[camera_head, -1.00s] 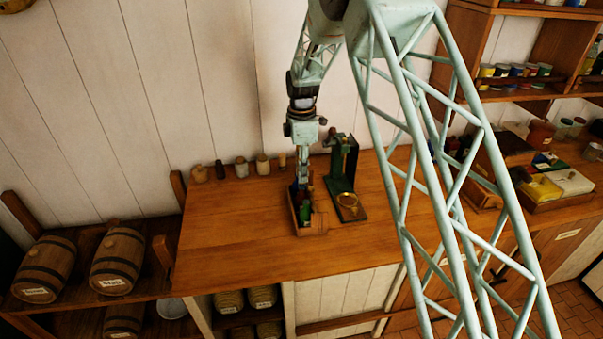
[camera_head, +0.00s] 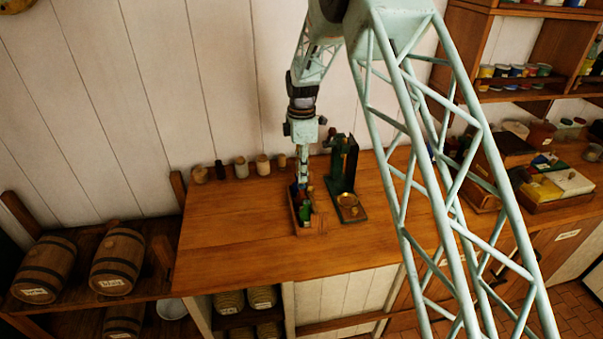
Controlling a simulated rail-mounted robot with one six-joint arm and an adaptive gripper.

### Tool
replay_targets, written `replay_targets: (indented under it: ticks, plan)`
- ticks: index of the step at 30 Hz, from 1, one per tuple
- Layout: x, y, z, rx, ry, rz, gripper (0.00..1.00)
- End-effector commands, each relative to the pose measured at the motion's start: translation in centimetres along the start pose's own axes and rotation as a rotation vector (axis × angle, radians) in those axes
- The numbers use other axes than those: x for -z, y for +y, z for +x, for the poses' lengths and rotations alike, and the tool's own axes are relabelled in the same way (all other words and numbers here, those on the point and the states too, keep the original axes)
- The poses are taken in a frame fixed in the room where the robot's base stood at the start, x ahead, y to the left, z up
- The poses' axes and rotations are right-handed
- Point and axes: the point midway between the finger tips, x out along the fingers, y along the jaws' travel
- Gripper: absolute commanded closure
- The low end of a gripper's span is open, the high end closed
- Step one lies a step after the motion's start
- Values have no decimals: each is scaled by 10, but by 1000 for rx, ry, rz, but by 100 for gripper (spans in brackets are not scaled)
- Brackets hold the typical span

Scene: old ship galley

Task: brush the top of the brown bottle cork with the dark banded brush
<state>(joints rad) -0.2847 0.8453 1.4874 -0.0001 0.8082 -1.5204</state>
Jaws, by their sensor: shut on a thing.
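My gripper (camera_head: 302,184) points down over a small wooden crate (camera_head: 312,231) on the wooden counter. The crate holds several dark and green bottles (camera_head: 306,214). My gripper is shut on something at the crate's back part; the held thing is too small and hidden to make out. I cannot pick out the dark banded brush or the brown bottle cork for certain.
A green stand (camera_head: 345,170) with a brass ring stands close right of the crate. Several small jars (camera_head: 241,167) line the counter's back edge by the wall. The counter's left part (camera_head: 225,235) is clear. Barrels (camera_head: 118,262) lie on a lower shelf at left.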

Motion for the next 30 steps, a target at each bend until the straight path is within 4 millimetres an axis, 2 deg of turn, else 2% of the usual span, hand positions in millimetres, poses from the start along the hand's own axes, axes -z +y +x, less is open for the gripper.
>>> replay_targets:
  ticks: [12,26,28,30]
  plan:
    - [-1,-16,-1,1,0,1,98]
    - [-3,7,-1,2,0,4,98]
    - [-4,6,-7,1,0,4,98]
    - [-4,8,-28,-4,0,5,98]
